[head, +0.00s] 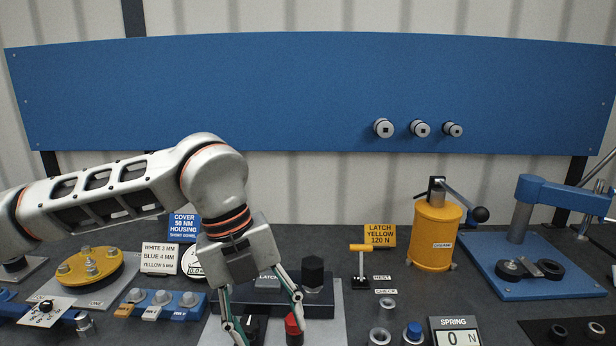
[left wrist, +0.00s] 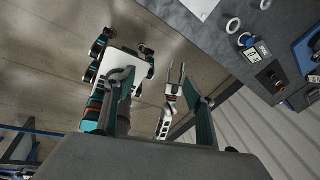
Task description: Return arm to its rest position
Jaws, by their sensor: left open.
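My left arm comes in from the left in the head view, bent at a white joint. Its gripper (head: 266,322) points down over the bench, with its two fingers spread wide. The fingers hang in front of a grey plate holding a dark block with a black hexagonal knob (head: 313,270) and a small red-topped part (head: 293,326). Nothing shows held between them. In the left wrist view the two finger pads (left wrist: 160,112) stand apart, with my body and other arm beyond. My right gripper (left wrist: 176,76) looks small there, and its opening is unclear.
The dark bench (head: 375,265) carries a yellow cylinder with a lever (head: 434,238), a blue press (head: 535,262), a yellow round fixture (head: 90,267), a spring display (head: 455,332) and sign cards. A blue back panel (head: 300,90) has several round fittings. Air above the bench is mostly free.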

